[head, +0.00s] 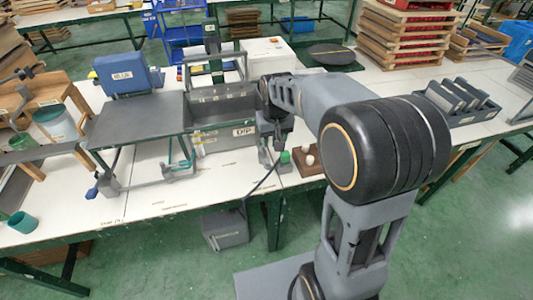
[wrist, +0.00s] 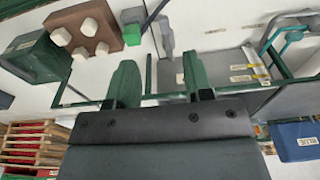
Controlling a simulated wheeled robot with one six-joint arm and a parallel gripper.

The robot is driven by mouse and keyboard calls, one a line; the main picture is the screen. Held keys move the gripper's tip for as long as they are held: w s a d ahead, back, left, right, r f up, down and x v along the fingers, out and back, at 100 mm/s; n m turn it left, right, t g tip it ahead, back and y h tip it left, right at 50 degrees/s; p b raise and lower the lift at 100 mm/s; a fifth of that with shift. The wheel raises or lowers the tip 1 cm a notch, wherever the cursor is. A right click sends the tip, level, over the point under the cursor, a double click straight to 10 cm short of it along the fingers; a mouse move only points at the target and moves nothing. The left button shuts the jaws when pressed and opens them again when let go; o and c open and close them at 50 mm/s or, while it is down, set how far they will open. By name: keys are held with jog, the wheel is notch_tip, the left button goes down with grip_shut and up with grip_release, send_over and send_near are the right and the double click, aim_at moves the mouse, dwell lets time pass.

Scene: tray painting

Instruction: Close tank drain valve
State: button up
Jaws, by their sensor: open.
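The grey tank (head: 222,115) labelled DIP stands on the white bench in the middle of the head view. My gripper (head: 278,135) hangs at its right end, pointing down. In the wrist view my two green fingers (wrist: 160,82) are apart, with nothing between them. Just beyond them is a grey lever-like part (wrist: 164,38), next to a small green block (wrist: 131,34); the green block also shows below my gripper in the head view (head: 285,157). I cannot tell for sure which part is the drain valve, or whether it is open.
A brown board (head: 312,168) with white knobs lies right of my gripper. A grey flat panel (head: 137,122) and a teal-handled tool (head: 185,162) are left. A grey bin (head: 225,230) stands under the bench edge. A dark rack (head: 460,105) is at the right.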

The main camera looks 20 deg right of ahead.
jog(key=g+p, duration=0.1)
send_near(267, 160)
notch_tip(267, 160, down, 9)
jog(key=shift+f+p, duration=0.1)
jog(key=shift+p, duration=0.75)
grip_shut()
